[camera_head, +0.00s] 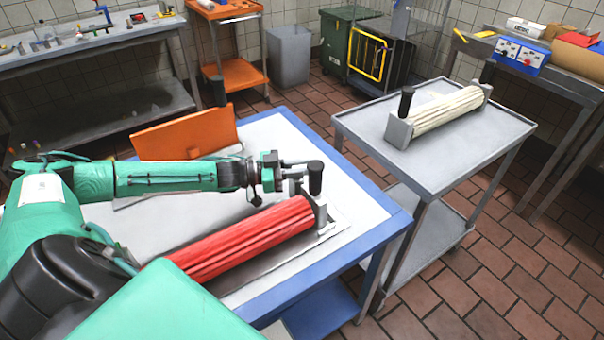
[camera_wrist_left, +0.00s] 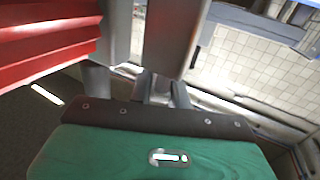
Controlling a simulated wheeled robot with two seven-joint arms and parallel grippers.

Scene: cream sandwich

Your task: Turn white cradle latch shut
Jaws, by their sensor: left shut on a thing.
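A cream ribbed roller (camera_head: 448,108) lies in a grey cradle (camera_head: 398,132) on the grey cart at right. The cradle has an upright black handle (camera_head: 406,101) at its near end and another dark one (camera_head: 488,70) at its far end. Which part is the latch is not clear. My left gripper (camera_head: 300,170) is away from this cradle, over the blue-edged table. It is shut on a black upright handle (camera_head: 316,178) at the right end of a red ribbed roller (camera_head: 250,238). In the left wrist view the red roller (camera_wrist_left: 45,35) is beside the fingers. My right gripper is not in view.
The blue-edged table (camera_head: 395,222) holds a leaning orange board (camera_head: 186,133). A gap separates it from the grey cart (camera_head: 440,172). The cart top is mostly bare around the cradle. A steel bench (camera_head: 570,78) with boxes stands at far right.

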